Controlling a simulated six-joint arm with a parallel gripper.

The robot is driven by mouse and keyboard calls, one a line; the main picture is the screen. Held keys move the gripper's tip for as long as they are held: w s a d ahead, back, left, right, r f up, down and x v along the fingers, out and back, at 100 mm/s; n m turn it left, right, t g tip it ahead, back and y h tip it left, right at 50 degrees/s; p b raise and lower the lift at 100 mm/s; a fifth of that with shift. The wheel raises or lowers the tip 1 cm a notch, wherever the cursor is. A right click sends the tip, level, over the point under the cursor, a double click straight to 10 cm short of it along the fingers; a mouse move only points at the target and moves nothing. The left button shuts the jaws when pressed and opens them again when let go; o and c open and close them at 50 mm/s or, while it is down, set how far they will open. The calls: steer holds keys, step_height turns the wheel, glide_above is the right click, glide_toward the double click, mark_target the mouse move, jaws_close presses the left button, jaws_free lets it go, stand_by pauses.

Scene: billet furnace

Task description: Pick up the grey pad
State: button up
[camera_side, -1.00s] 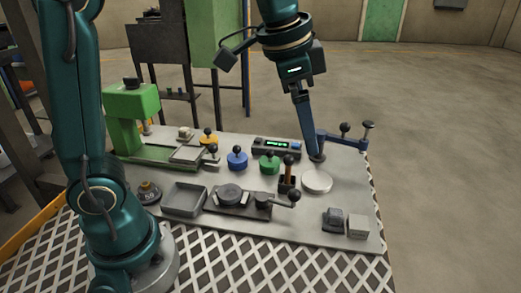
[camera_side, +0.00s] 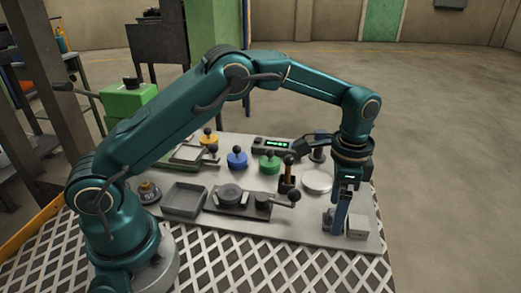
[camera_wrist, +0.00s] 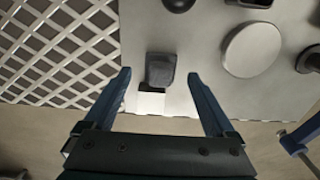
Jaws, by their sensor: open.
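The grey pad (camera_wrist: 160,70) is a small dark grey block with rounded edges on the light plate. In the side view the pad (camera_side: 327,217) is partly hidden behind my gripper's finger. My gripper (camera_wrist: 159,76) is open, pointing down, with a fingertip on either side of the pad in the wrist view and a gap on both sides. In the side view my gripper (camera_side: 339,230) is low over the plate at the pad. I cannot tell whether the fingertips touch the plate.
A pale square block (camera_side: 358,227) stands close beside the pad, and also shows in the wrist view (camera_wrist: 151,103). A round white disc (camera_side: 317,181) lies behind. A lever fixture (camera_side: 240,201) is to the left. The plate's front edge is near.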

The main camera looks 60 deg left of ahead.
steer(key=shift+f, duration=0.85)
jaws_close()
steer(key=shift+r, duration=5)
